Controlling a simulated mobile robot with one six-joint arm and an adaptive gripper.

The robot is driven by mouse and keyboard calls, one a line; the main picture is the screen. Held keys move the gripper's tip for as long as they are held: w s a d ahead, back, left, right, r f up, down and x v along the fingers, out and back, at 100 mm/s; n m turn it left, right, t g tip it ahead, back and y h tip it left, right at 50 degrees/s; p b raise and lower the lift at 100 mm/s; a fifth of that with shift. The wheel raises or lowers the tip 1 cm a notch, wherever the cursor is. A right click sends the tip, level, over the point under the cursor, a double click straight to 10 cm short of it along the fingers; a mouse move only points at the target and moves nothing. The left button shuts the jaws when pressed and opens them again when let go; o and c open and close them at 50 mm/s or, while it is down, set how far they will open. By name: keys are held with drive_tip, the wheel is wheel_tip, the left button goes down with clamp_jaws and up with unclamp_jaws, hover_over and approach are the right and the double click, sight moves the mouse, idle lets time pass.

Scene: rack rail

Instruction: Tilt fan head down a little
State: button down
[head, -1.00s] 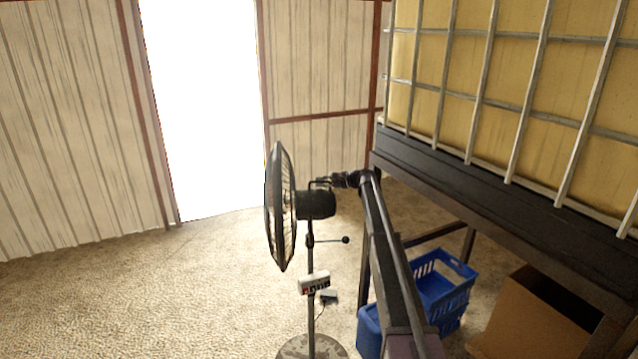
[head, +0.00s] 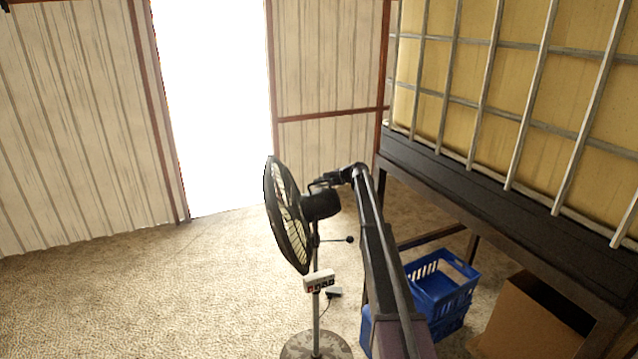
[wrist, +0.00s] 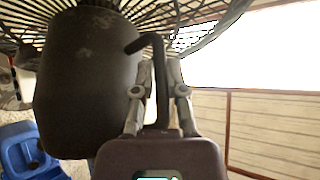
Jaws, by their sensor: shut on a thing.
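The black pedestal fan stands in the middle of the head view. Its caged fan head (head: 287,214) faces left and leans with its top to the left and its bottom to the right. The dark motor housing (head: 320,205) is behind the cage; it also fills the left of the wrist view (wrist: 85,80). A bent handle (wrist: 159,75) rises from the housing. My gripper (wrist: 159,85) is shut on this handle, one finger on each side. In the head view my gripper (head: 328,181) is small and partly hidden by my arm.
A control box (head: 319,281) sits on the pole above the round base (head: 315,346). A side knob (head: 350,239) sticks out right. Blue crates (head: 440,285), a cardboard box (head: 535,315) and the black rack (head: 470,185) stand right. The floor at left is clear.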

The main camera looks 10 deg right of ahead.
drive_tip(key=shift+a, duration=0.15)
drive_tip(key=c, duration=0.7)
unclamp_jaws()
drive_tip(key=shift+d, duration=0.25)
